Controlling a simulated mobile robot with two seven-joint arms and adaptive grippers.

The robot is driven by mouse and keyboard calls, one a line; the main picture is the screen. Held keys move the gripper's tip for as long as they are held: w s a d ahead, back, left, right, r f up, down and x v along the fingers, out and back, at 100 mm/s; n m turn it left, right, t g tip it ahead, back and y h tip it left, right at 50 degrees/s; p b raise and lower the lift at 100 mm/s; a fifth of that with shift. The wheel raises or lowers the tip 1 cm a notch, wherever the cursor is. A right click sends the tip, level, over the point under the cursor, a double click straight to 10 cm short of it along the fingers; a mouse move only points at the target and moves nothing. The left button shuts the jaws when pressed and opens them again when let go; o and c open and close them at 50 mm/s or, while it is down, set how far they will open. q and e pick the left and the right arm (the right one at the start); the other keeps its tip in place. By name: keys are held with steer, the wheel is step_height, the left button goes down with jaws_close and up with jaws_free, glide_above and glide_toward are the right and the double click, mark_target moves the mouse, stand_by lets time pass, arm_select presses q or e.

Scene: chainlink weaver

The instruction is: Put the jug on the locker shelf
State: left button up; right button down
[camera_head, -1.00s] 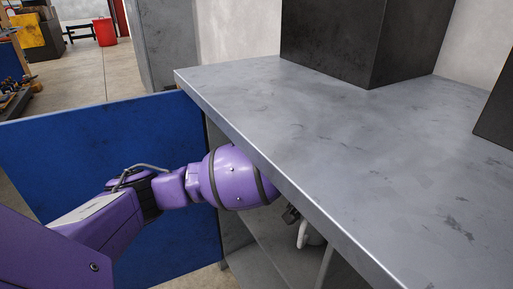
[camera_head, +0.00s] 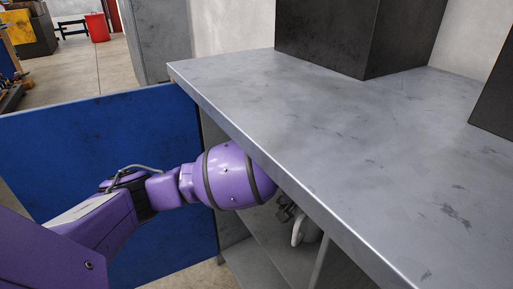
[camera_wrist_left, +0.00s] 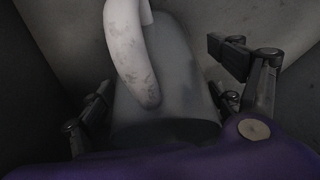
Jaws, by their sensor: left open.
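The jug (camera_head: 303,232) is inside the locker (camera_head: 236,226), under its grey top. Only a pale part of it shows in the head view. In the left wrist view its white curved handle (camera_wrist_left: 130,50) is in front of its greyish body (camera_wrist_left: 180,75). My left gripper (camera_head: 285,208) reaches into the locker beside the jug and is mostly hidden by my wrist and the top. In the left wrist view the open gripper (camera_wrist_left: 160,95) has its fingers spread on either side of the jug. Whether they touch it is unclear. My right gripper is not in view.
The grey locker top (camera_head: 330,125) overhangs my left wrist closely. A blue door (camera_head: 90,165) stands open behind my arm. Dark boxes (camera_head: 350,40) stand on the top, with bare surface in front. A shelf board and upright show inside the locker.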

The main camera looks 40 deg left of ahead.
arm_select(q)
steer(key=shift+p+v, duration=0.6)
steer(key=shift+v, duration=0.45)
steer(key=s, duration=0.3)
steer(key=s+p, duration=0.1)
steer(key=s, duration=0.3)
steer(key=s+p, duration=0.1)
steer(key=s, duration=0.3)
steer(key=shift+d+f, duration=0.2)
steer(key=shift+d, duration=0.2)
steer(key=shift+s, duration=0.3)
steer(key=shift+s+f, duration=0.1)
steer(key=shift+f, duration=0.05)
